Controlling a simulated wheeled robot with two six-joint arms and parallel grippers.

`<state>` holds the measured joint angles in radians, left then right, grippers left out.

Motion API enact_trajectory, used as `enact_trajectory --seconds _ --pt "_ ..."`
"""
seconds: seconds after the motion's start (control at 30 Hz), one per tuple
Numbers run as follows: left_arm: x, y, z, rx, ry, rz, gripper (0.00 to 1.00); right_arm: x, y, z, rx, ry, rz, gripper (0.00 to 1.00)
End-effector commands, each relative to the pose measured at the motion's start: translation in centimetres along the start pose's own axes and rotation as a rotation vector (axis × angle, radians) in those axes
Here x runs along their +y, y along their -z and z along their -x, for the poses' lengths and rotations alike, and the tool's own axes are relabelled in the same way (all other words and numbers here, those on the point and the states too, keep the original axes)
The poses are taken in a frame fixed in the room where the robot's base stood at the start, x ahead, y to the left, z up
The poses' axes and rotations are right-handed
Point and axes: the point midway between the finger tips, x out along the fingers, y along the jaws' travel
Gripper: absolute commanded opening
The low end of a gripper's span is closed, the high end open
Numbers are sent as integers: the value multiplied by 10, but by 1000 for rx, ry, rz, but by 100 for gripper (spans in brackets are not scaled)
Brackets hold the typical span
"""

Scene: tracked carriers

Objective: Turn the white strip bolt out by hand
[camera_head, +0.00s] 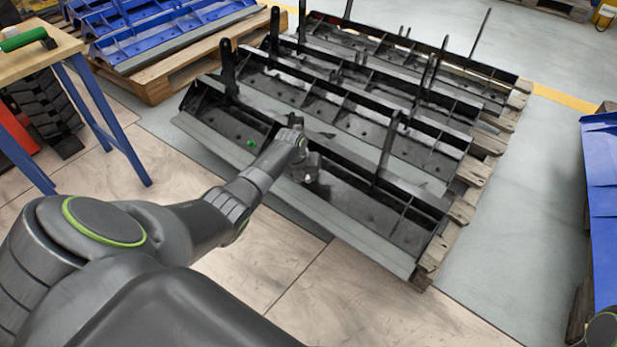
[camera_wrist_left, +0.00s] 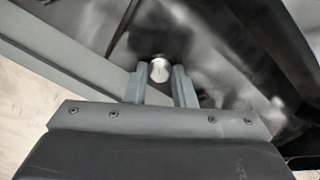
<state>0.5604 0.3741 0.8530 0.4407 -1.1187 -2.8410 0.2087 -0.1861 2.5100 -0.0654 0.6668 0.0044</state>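The white strip bolt (camera_wrist_left: 160,70) shows in the left wrist view as a small pale round head on a dark, shiny carrier surface. My left gripper (camera_wrist_left: 160,76) has one finger on each side of the bolt head, and both fingertips look to be against it. In the head view my left gripper (camera_head: 307,170) is down at the front black carrier (camera_head: 350,205), and the bolt shows there only as a tiny pale spot. A small green piece (camera_head: 251,143) sits on the same carrier, left of the gripper. My right gripper is not in view.
More black carriers with upright posts lie behind on a wooden pallet (camera_head: 462,208). One post (camera_head: 388,145) stands right of my gripper, another (camera_head: 228,68) to the left. A workbench (camera_head: 38,60) is at left, blue carriers (camera_head: 165,28) behind it.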

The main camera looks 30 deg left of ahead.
Motion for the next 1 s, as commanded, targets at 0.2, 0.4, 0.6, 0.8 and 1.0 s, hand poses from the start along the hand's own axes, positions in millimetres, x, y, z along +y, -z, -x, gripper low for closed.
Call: enact_trajectory --seconds 0.2,0.4,0.6,0.8,1.0 --pt "0 0 0 0 0 1 0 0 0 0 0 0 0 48" --pt "-1 0 2 1 1 57 0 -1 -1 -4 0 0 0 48" --pt "-1 0 2 2 1 292 0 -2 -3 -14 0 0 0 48" --pt "-1 0 2 2 1 534 0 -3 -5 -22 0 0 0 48" --pt "-1 0 1 2 1 761 0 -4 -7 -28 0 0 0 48"
